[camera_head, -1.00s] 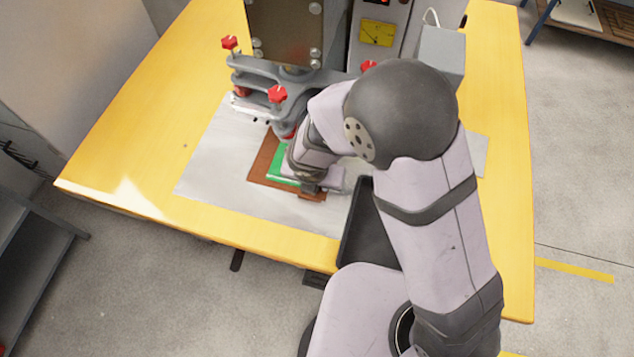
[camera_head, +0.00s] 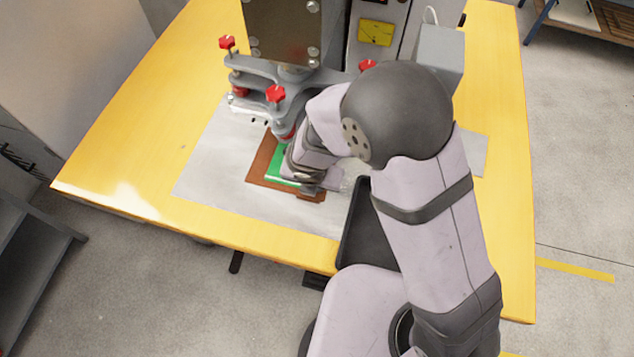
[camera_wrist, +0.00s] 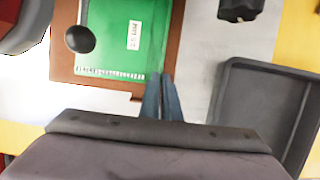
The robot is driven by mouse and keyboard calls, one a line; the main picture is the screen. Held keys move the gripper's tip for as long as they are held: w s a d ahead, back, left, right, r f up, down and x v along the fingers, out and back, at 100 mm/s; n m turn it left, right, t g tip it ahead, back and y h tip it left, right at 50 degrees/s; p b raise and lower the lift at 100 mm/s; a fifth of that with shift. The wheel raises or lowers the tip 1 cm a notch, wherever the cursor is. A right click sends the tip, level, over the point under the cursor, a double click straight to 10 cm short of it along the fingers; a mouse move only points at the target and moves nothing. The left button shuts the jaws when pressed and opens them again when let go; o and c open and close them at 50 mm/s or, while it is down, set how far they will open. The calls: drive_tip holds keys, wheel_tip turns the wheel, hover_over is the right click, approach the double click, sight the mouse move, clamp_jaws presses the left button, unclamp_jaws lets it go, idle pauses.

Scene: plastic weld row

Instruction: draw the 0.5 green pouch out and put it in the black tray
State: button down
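The green pouch (camera_wrist: 125,45) lies flat on a brown board, with a small white label and a row of pale marks along its near edge. In the head view the pouch (camera_head: 281,170) is partly hidden by my wrist. My gripper (camera_wrist: 160,78) has its two narrow fingers together at the pouch's near edge, by its right corner. The fingers look shut on that edge, though the contact is hard to see. The black tray (camera_wrist: 232,95) is to the right in the wrist view and looks empty. In the head view the tray (camera_head: 362,240) is partly behind my arm.
The brown board (camera_head: 262,162) rests on a pale sheet (camera_head: 212,165) on the yellow table (camera_head: 120,140). The welding machine (camera_head: 285,30), with red knobs, stands over the board's far end. A dark round part (camera_wrist: 80,39) hangs over the pouch in the wrist view.

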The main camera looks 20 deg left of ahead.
drive_tip(key=shift+r+p, duration=0.75)
drive_tip(key=shift+p, duration=0.15)
drive_tip(key=shift+r+p, duration=0.25)
drive_tip(key=shift+p, duration=0.2)
drive_tip(key=r+p, duration=0.1)
drive_tip(key=p, duration=0.2)
drive_tip(key=shift+r, duration=0.15)
drive_tip(key=shift+s, duration=0.15)
drive_tip(key=shift+s+f+b, duration=0.2)
drive_tip(key=shift+s+b, duration=0.4)
drive_tip(key=shift+s, duration=0.2)
drive_tip(key=shift+s+r+b, duration=0.1)
drive_tip(key=shift+s+b, duration=1.9)
drive_tip(key=shift+s, duration=5.55)
